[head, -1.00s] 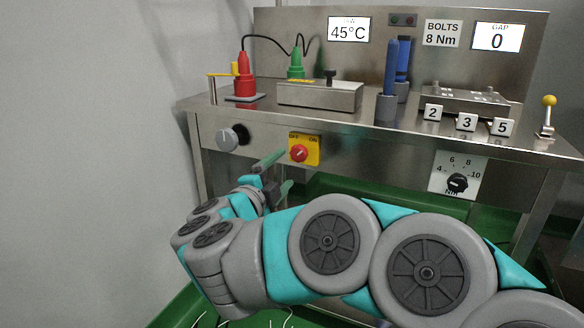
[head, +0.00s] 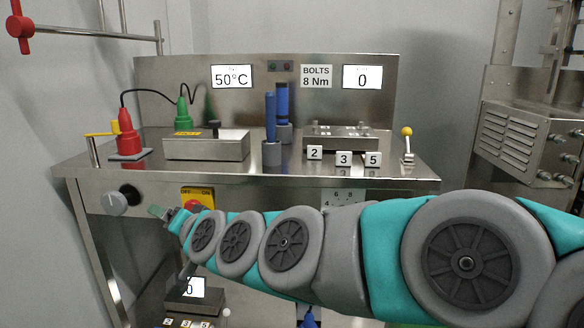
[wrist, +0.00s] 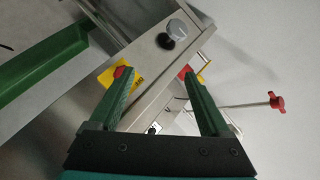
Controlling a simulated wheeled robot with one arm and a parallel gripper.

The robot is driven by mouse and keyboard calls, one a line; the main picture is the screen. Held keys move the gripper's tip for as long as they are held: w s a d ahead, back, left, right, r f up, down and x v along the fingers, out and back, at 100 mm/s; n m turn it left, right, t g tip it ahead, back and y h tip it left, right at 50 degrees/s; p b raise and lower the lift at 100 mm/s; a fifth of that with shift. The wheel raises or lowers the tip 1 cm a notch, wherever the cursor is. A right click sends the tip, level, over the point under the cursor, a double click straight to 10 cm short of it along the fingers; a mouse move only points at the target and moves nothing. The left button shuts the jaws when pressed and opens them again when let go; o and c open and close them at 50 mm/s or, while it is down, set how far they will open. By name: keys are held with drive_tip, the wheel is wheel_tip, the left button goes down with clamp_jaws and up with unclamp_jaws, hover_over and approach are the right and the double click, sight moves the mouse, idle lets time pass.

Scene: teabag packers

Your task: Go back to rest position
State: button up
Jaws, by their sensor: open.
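My gripper (head: 160,212) is at the far left end of my outstretched arm in the head view, low in front of the steel bench's front panel. In the wrist view, the green fingers of my gripper (wrist: 157,76) stand wide apart with nothing held between them. A yellow switch plate with a red knob (head: 197,197) is just right of the gripper in the head view, its lower part hidden by my arm. The grey knob (head: 114,203) is left of the gripper. It also shows ahead of the fingers in the wrist view (wrist: 177,27).
The steel bench (head: 80,168) carries a red plug (head: 129,140), a green plug (head: 184,113), blue-handled tools (head: 270,118), numbered blocks (head: 343,158) and a yellow-knobbed lever (head: 407,134). A steel machine (head: 520,140) stands at right. A red valve handle (head: 20,27) is at upper left.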

drive_tip(key=s+d+f+n+g+h+p, duration=0.1)
drive_tip(key=s+d+f+n+g+h, duration=0.15)
drive_tip(key=s+d+f, duration=0.35)
drive_tip(key=s+d+f+n+g+h+p, duration=0.1)
drive_tip(key=s+d+f+g+h, duration=0.2)
drive_tip(key=d, duration=0.5)
drive_tip(key=s+d+f+m+g+h+p, duration=0.1)
drive_tip(key=s+d+f+g+h, duration=0.1)
drive_tip(key=s+d, duration=0.8)
drive_tip(key=s+d+f+m+g+h, duration=0.1)
drive_tip(key=s+d+f+g+h, duration=0.2)
drive_tip(key=s+d, duration=0.8)
wheel_tip(320, 180, down, 4)
drive_tip(key=shift+d+r+g+p, duration=0.25)
drive_tip(key=shift+d+g+p, duration=0.15)
drive_tip(key=shift+d+g, duration=0.7)
